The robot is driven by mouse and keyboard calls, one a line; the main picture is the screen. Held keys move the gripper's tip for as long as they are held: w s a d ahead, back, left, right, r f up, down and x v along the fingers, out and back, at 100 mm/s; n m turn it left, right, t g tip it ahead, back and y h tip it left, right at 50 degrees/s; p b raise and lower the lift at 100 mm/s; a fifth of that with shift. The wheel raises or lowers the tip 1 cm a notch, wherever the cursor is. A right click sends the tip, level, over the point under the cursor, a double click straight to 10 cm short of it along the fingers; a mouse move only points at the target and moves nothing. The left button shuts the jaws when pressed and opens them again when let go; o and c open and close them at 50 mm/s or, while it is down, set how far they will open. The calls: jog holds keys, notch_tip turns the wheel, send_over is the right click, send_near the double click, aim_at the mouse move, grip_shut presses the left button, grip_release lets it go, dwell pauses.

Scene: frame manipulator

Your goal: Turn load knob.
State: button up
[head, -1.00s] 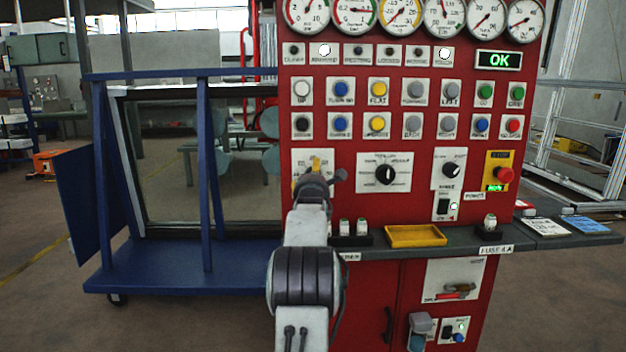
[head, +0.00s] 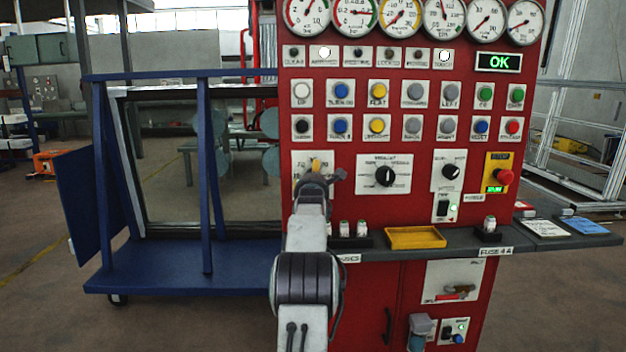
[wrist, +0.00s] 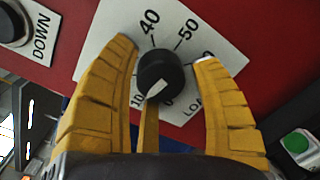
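The load knob (wrist: 158,76) is a round black knob with a pale pointer mark. It sits on a white plate (wrist: 97,62) that shows 40, 50 and part of the word LOAD, seen tilted in the wrist view. My gripper (wrist: 165,54) is open, with yellow fingers to the left and right of the knob and visible gaps on both sides. A third yellow strip lies below the knob. In the head view my gripper (head: 317,166) is in front of the load plate (head: 300,160) and hides the knob.
A red panel (head: 420,210) carries gauges, buttons and another black knob (head: 385,175) to the right. A grey shelf (head: 455,242) with a yellow tray (head: 416,238) juts out below.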

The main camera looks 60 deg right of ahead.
jog(key=c, duration=1)
jog(key=shift+m+p, duration=0.45)
jog(key=shift+m, duration=1.65)
jog(key=shift+r, duration=0.1)
jog(key=o, duration=1.2)
jog(key=shift+o, duration=0.2)
jog(key=shift+a, duration=0.1)
jog(key=v, duration=1.1)
jog(key=shift+s+a, duration=0.2)
jog(key=shift+a, duration=0.15)
